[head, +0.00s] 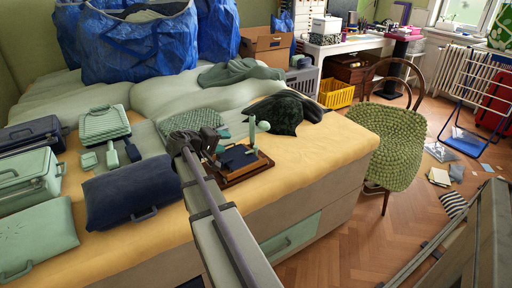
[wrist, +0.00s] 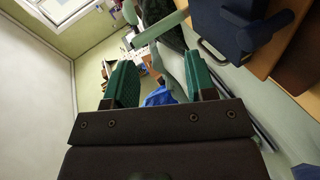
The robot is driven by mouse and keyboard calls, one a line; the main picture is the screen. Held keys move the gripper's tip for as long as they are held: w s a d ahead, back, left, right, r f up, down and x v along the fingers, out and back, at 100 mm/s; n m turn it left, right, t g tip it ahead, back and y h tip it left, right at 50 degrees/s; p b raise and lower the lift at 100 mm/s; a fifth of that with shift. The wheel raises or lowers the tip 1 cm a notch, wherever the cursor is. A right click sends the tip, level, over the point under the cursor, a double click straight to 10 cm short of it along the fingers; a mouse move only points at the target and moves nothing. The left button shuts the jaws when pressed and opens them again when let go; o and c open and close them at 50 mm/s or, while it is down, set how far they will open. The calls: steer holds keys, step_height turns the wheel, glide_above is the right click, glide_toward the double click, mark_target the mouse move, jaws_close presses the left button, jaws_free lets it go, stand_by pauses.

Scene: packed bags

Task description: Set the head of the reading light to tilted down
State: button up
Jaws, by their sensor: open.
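The reading light (head: 252,131) is a small pale green upright piece with a rounded end, standing at the back of a brown wooden tray (head: 246,170) on the bed. In the wrist view, a pale green bar (wrist: 160,27) that looks like part of it crosses above and beyond the fingers. My gripper (head: 222,142) is beside the light, to its left in the head view, and partly hidden by my arm. In the wrist view, my gripper (wrist: 160,82) has its two green fingers wide apart, with nothing held between them. I cannot tell the exact tilt of the light's head.
A dark blue item (head: 238,157) lies on the tray close to my gripper. A dark cushion-like bundle (head: 275,113) lies behind the light. A navy case (head: 132,191) and green cases (head: 36,238) lie left of my arm. Blue bags (head: 140,45) stand at the back.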

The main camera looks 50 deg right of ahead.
mark_target(260, 126)
steer(key=d+h, duration=0.1)
steer(key=d, duration=0.2)
steer(key=d+g+h+b, duration=0.1)
steer(key=d, duration=0.3)
steer(key=s+d+h+b, duration=0.1)
steer(key=d, duration=0.2)
steer(key=shift+d+f+m+g, duration=0.2)
steer(key=shift+f+m+g, duration=0.1)
steer(key=shift+f, duration=0.1)
steer(key=shift+r, duration=0.2)
steer(key=b+x, duration=0.1)
steer(key=x, duration=0.9)
steer(key=shift+d+r, duration=0.1)
steer(key=shift+d, duration=0.15)
steer(key=shift+c, duration=0.5)
